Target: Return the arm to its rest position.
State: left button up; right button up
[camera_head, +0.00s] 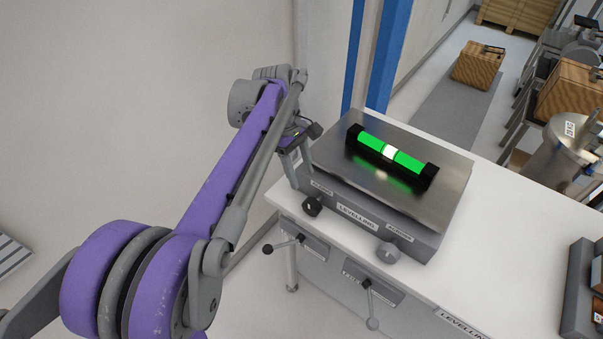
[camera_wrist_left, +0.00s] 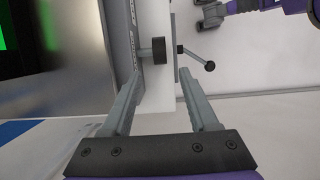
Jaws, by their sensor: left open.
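My left arm (camera_head: 230,165), purple and grey, comes in from the lower left. Its gripper (camera_head: 292,168) is at the left edge of the levelling plate, pointing down near the black knob (camera_head: 312,206). In the left wrist view the gripper (camera_wrist_left: 157,85) is open and empty, its two fingers apart with the white table edge and the black knob (camera_wrist_left: 158,50) showing between and beyond them. My right gripper is in neither view.
A metal levelling plate (camera_head: 440,195) on a white table (camera_head: 500,250) carries a green spirit level (camera_head: 390,153). Levers (camera_head: 284,244) stick out from the table's front. Blue posts (camera_head: 385,55) stand behind.

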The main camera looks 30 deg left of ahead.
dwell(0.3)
pick_arm(q)
jog(key=s+d+f+m+t+y+p, duration=0.1)
jog(key=s+d+f+m+t+p, duration=0.1)
jog(key=s+d+m, duration=0.3)
jog(key=s+d+f+m+t+y+p, duration=0.2)
jog(key=s+d+m+t+p, duration=0.1)
jog(key=s+m, duration=0.7)
jog(key=d+m+p, duration=0.1)
jog(key=d+m, duration=0.1)
jog(key=shift+s+d+f+t, duration=0.15)
jog(key=shift+s+d+t, duration=0.15)
jog(key=shift+s, duration=0.05)
jog(key=shift+a, duration=0.1)
dwell(0.6)
